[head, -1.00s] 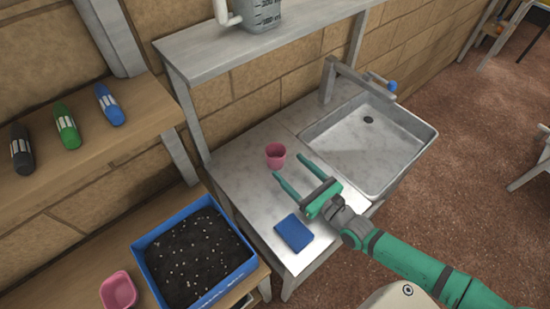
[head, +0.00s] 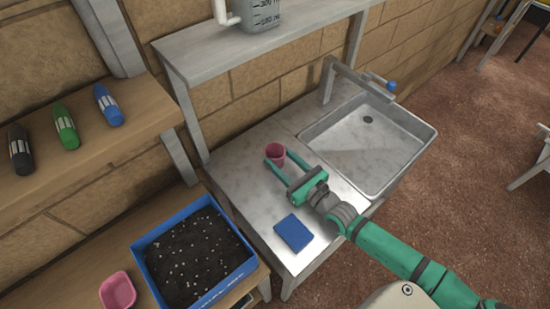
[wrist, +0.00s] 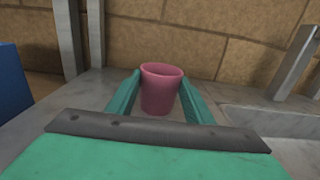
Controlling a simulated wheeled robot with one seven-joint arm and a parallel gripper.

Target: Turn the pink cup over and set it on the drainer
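The pink cup (head: 275,153) stands upright, its open mouth up, on the metal counter left of the sink. It also shows in the wrist view (wrist: 160,90). My gripper (head: 282,164) is open, with one green finger on each side of the cup near the fingertips. In the wrist view my gripper (wrist: 160,98) has the cup between its fingers; whether either finger touches it I cannot tell. The metal counter beside the sink (head: 240,154) carries the cup. I cannot make out a separate drainer.
A blue sponge-like block (head: 293,232) lies on the counter's front part. The sink (head: 375,150) with its tap (head: 345,75) is to the right. A shelf (head: 260,50) with a jug (head: 258,10) stands behind. A blue tray of soil (head: 150,285) and a pink bowl (head: 118,292) are left.

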